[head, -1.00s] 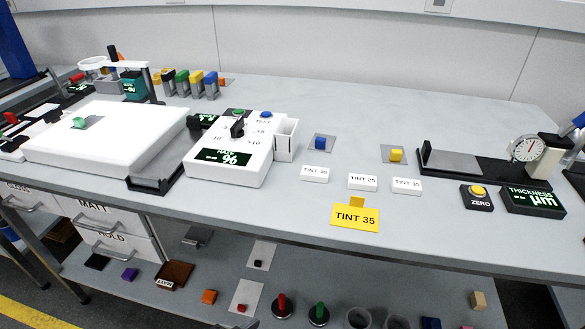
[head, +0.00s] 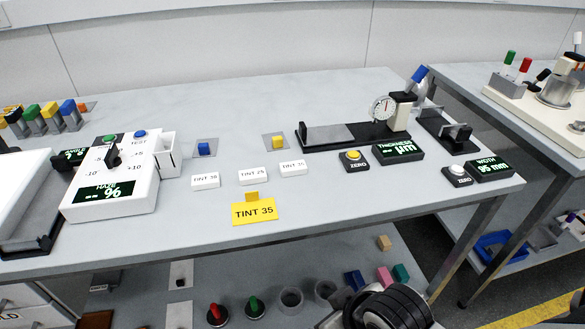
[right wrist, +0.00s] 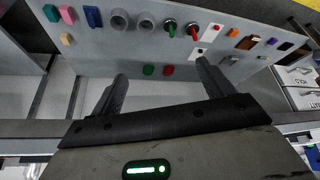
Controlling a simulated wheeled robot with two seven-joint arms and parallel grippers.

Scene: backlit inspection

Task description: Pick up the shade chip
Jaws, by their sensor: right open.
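No piece is marked as the shade chip, and I cannot tell which it is. In the head view a small blue block (head: 204,148) and a small yellow block (head: 278,141) each sit on a grey square on the bench. In front of them are white labels TINT 30 (head: 205,180), TINT 25 (head: 253,175) and one reading TINT 35 (head: 293,168). A yellow TINT 35 card (head: 254,211) stands at the bench front. My right gripper (right wrist: 162,70) is open and empty in the right wrist view, with the lower shelf beyond it. My left gripper is not in view.
The haze meter (head: 112,178) stands left on the bench. The thickness gauge (head: 352,133) and ZERO button (head: 354,160) are right. The lower shelf (right wrist: 230,40) holds several coloured blocks, cups and handled pieces. A second table (head: 470,80) stands to the right.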

